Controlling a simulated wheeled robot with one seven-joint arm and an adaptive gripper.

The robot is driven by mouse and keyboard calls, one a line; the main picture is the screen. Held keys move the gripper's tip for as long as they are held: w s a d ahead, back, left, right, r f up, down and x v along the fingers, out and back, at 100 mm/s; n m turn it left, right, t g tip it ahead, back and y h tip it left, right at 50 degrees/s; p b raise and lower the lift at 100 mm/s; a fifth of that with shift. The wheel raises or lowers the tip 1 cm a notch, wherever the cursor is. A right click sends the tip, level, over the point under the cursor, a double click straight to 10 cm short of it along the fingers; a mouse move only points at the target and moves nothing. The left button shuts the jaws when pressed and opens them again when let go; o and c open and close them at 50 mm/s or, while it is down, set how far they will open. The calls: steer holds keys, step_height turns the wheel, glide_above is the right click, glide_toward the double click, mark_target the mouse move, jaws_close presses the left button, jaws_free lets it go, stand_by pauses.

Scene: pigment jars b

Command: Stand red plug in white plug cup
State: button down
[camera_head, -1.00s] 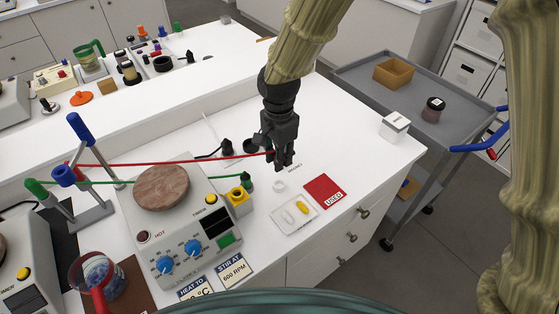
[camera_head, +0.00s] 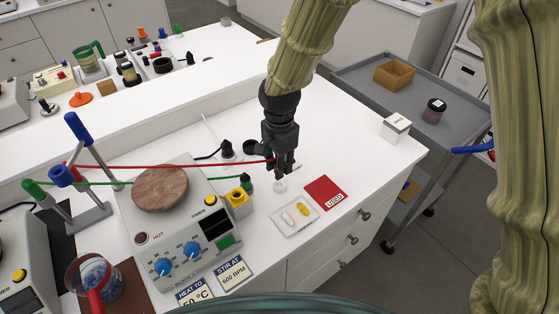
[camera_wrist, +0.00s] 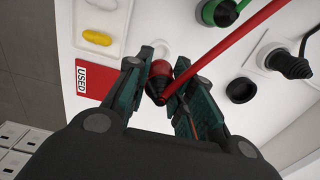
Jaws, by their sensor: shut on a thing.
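My gripper (camera_head: 284,171) is shut on the red plug (camera_wrist: 159,71), which sits between the two fingers in the wrist view. A red cable (camera_head: 170,165) runs from the plug leftwards to a stand.
A red USED card (camera_head: 326,192) and a white tray (camera_head: 295,228) with pills lie in front. A hotplate (camera_head: 182,240) stands left. A black plug (camera_head: 227,149) stands behind.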

steer(key=shift+f+b, duration=0.6)
steer(key=shift+f, duration=0.95)
steer(key=shift+p, duration=0.75)
stand_by(0.7)
steer(key=shift+f+b, duration=0.65)
steer(key=shift+f, duration=0.65)
stand_by(0.5)
steer(key=c, duration=1.1)
jaws_free()
steer(key=shift+c, duration=0.2)
steer(key=shift+r, duration=0.1)
step_height(320, 180, up, 12)
steer(key=shift+f, duration=0.1)
